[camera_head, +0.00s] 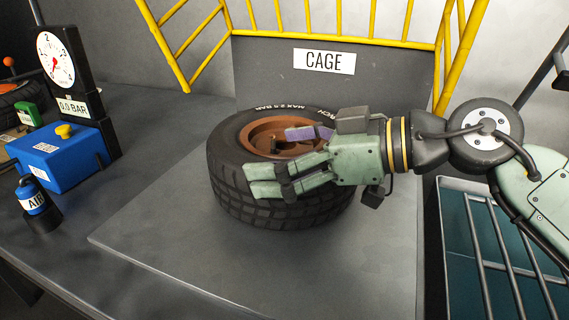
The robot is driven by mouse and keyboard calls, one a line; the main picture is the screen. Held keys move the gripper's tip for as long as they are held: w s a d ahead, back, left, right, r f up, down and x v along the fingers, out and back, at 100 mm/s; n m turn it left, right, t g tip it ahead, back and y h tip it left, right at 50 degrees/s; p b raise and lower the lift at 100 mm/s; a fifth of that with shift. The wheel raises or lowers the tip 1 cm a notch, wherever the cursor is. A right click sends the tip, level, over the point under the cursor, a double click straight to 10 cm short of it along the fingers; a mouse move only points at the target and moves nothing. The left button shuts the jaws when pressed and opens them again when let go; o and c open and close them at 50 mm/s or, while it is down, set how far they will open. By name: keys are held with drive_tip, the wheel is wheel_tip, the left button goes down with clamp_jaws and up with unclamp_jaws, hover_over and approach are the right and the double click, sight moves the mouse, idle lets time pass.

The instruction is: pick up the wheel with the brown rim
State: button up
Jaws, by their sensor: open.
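The wheel with the brown rim (254,137) lies flat on the grey plate (180,235) in front of the cage sign. Its black tyre (228,165) has white lettering along the far sidewall. My gripper (285,160) comes in from the right and is open. One finger shows over the brown rim and the other in front of the tyre's near side, so the tyre wall appears between them. I cannot tell whether either finger touches the tyre. The gripper hides the right part of the wheel.
Yellow cage bars (330,38) and a "CAGE" sign (324,61) stand behind the wheel. A blue box (58,155), a pressure gauge (62,60) and an air canister (33,198) are at left. A barred teal bin (480,270) is at lower right. The plate's front is clear.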

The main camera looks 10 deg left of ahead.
drive_tip(key=shift+w+a+f, duration=0.1)
drive_tip(key=shift+a+f, duration=0.05)
drive_tip(key=shift+a, duration=0.4)
drive_tip(key=shift+c, duration=0.5)
drive_tip(key=c, duration=1.9)
drive_tip(key=shift+w, duration=0.15)
